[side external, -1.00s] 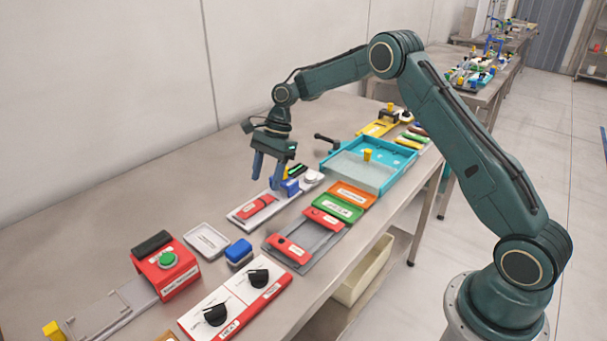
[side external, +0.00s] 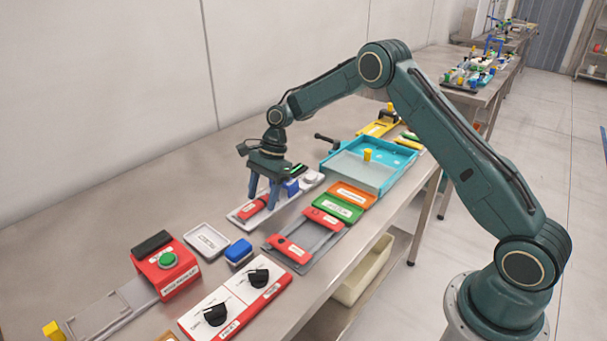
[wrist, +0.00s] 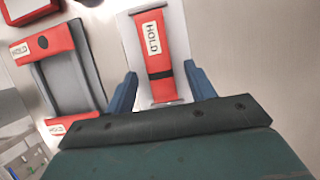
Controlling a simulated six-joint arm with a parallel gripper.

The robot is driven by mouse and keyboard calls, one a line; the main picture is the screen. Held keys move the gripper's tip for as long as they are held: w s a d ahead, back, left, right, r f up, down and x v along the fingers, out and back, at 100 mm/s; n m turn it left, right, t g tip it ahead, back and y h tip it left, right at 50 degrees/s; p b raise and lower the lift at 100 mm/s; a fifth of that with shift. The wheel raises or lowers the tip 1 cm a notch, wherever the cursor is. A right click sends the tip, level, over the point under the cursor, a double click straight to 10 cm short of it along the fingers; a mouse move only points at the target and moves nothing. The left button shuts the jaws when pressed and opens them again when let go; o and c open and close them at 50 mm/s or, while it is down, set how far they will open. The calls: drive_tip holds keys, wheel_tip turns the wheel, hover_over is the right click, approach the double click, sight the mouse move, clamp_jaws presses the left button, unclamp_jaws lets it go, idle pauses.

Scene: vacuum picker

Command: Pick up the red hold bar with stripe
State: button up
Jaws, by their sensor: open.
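The red hold bar with a black stripe (wrist: 158,52) lies on a pale plate (wrist: 122,32); its white label reads HOLD. In the side external view the bar (side external: 254,207) is partly hidden behind my fingers. My gripper (side external: 262,203) is above it, pointing down, jaws apart and empty. In the wrist view the blue fingers of my gripper (wrist: 161,75) stand on either side of the bar's striped end, with gaps visible. I cannot tell the exact height of the fingertips above the plate.
A grey frame (side external: 305,236) with two red labelled bars lies beside the plate, towards my base. A blue block (side external: 238,252), small tray (side external: 207,241) and red box with green button (side external: 166,267) are to the left. A turquoise tray (side external: 372,182) is to the right.

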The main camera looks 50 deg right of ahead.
sight(263, 199)
drive_tip(key=c, duration=1.1)
drive_tip(key=shift+r, duration=0.2)
drive_tip(key=shift+c, duration=0.2)
wheel_tip(263, 199, up, 10)
drive_tip(key=shift+f, duration=0.15)
